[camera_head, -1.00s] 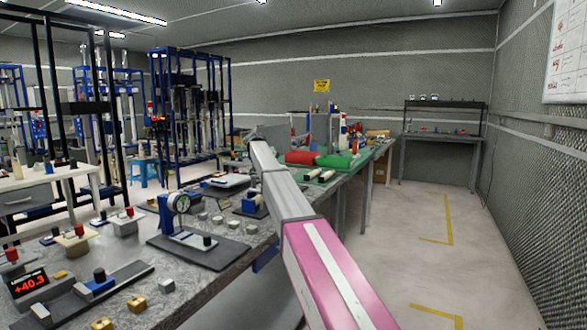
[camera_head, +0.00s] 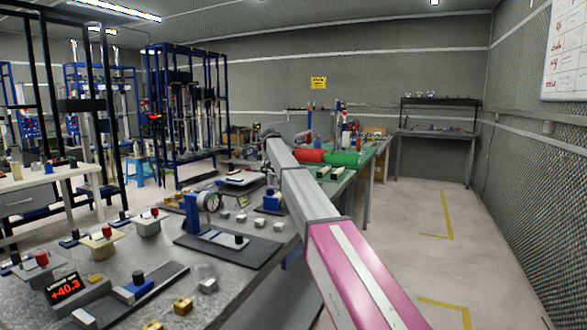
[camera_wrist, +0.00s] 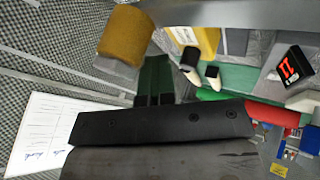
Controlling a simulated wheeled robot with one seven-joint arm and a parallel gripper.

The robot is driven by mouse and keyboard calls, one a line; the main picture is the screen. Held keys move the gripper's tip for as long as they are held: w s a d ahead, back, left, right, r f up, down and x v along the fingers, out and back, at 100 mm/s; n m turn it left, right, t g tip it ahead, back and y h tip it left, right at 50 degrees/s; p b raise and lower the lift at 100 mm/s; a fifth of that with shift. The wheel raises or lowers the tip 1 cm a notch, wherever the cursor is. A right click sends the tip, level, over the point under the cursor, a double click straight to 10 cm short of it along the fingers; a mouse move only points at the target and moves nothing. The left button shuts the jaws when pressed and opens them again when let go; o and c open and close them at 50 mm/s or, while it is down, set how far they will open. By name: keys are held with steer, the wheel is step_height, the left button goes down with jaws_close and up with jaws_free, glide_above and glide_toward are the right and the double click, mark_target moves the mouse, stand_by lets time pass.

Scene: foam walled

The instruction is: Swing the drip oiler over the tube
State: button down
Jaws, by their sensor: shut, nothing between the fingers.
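My gripper (camera_wrist: 155,78) shows in the wrist view as two dark fingers side by side above a black plate, shut with nothing held. In the head view my arm reaches over the bench and hides its own end. I cannot surely pick out the drip oiler or the tube. In the wrist view a mustard-brown cylinder (camera_wrist: 127,36) with a grey part lies just up and left of the fingers; whether they touch it is unclear.
A dial gauge stand (camera_head: 203,203), a gauge with a red readout (camera_head: 66,288) and several small blocks stand on the near grey bench (camera_head: 130,258). Blue-framed racks (camera_head: 187,100) stand behind. The floor (camera_head: 410,220) to the right is clear.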

steer(key=shift+s, duration=0.35)
steer(key=v, duration=1.1)
steer(key=shift+w, duration=0.3)
steer(key=shift+f, duration=0.1)
